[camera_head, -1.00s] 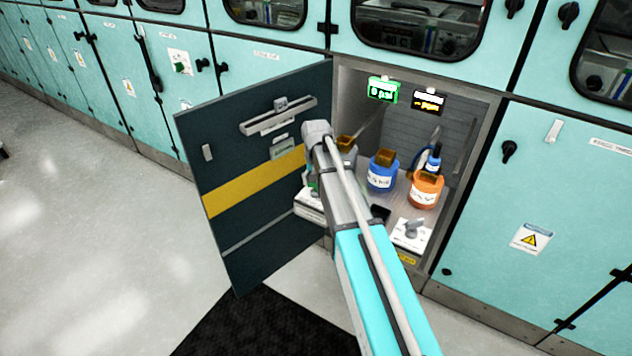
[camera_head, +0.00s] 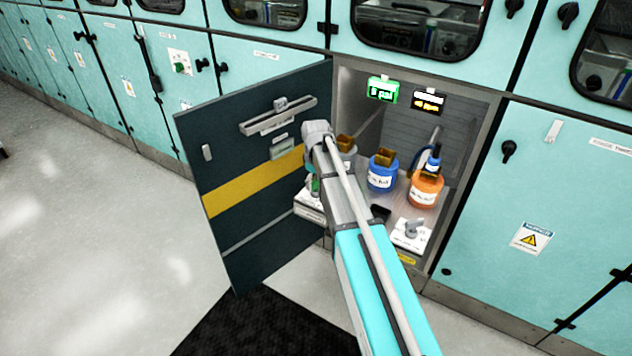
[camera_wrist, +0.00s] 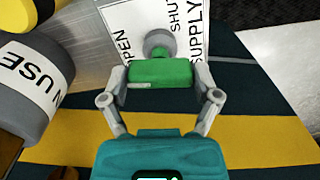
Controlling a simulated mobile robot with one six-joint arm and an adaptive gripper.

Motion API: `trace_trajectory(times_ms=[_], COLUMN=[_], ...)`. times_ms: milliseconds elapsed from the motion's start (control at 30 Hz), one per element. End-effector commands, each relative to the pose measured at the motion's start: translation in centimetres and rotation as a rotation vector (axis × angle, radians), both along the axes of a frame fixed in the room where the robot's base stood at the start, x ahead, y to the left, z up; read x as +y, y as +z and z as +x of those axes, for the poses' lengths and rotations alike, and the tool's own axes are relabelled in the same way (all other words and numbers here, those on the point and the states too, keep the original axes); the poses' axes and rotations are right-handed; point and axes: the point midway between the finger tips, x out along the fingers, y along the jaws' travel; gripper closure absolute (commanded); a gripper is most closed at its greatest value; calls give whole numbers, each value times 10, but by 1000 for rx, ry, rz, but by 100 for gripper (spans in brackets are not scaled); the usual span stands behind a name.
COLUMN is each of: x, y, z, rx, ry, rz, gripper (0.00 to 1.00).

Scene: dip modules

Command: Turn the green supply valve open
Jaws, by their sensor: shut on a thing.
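The green supply valve handle (camera_wrist: 160,73) sits between my gripper's two fingers in the wrist view. My gripper (camera_wrist: 160,92) is shut on it, one finger against each end. The handle lies crosswise in that view, in front of a grey round hub (camera_wrist: 159,42). Behind it is a white plate (camera_wrist: 137,18) lettered OPEN at the left, SHUT at the top and SUPPLY at the right. In the head view my arm hides most of the valve; a bit of green (camera_head: 315,185) shows beside the arm above the white plate's box (camera_head: 308,205).
The dark cabinet door (camera_head: 262,125) with a yellow stripe stands open at the left. Inside are a blue bottle (camera_head: 382,177), an orange bottle (camera_head: 425,190) and a grey bottle, close by in the wrist view (camera_wrist: 35,75). A grey valve (camera_head: 412,230) is at right. Two displays hang above.

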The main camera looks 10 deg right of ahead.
Motion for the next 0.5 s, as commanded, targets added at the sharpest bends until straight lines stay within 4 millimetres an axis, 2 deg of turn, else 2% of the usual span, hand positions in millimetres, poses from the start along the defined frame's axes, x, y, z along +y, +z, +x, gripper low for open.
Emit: trace_trajectory(times_ms=[200,500], x=[1,1], y=[0,0], z=[1,1], rx=[-2,-2], ry=[119,176], rz=[3,3], gripper=[68,68])
